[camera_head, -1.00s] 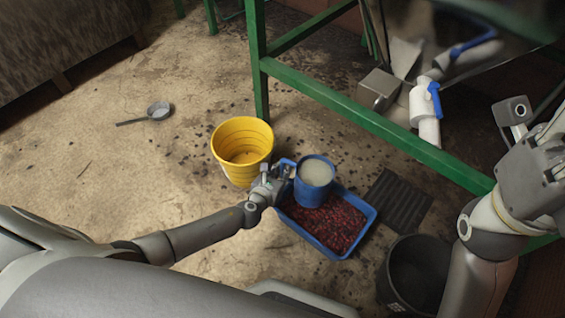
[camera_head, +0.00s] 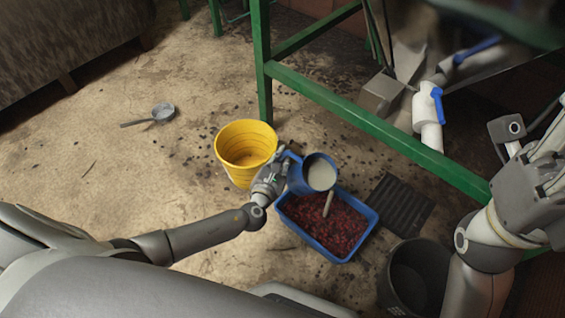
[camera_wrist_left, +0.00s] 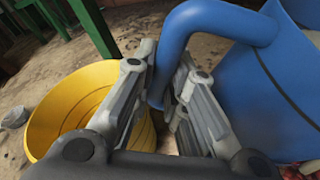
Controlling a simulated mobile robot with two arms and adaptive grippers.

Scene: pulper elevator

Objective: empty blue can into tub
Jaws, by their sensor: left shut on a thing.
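A blue can (camera_head: 297,180) with a handle is held tilted to the right over a blue tub (camera_head: 287,226) of dark red cherries. Pale liquid shows in its mouth, and a pale stream falls from its rim onto the cherries. My left gripper (camera_head: 281,172) is shut on the can's handle, at the can's left side. In the left wrist view the fingers (camera_wrist_left: 163,100) close around the blue handle, and the can (camera_wrist_left: 262,90) fills the right side. My right gripper (camera_head: 546,170) is at the right edge; its fingers do not show clearly.
A yellow bucket (camera_head: 244,150) stands just left of my left gripper. A black bucket (camera_head: 412,275) and a dark ridged mat (camera_head: 402,205) lie right of the tub. Green frame legs (camera_head: 262,70) rise behind. A small pan (camera_head: 162,111) lies on open floor at left.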

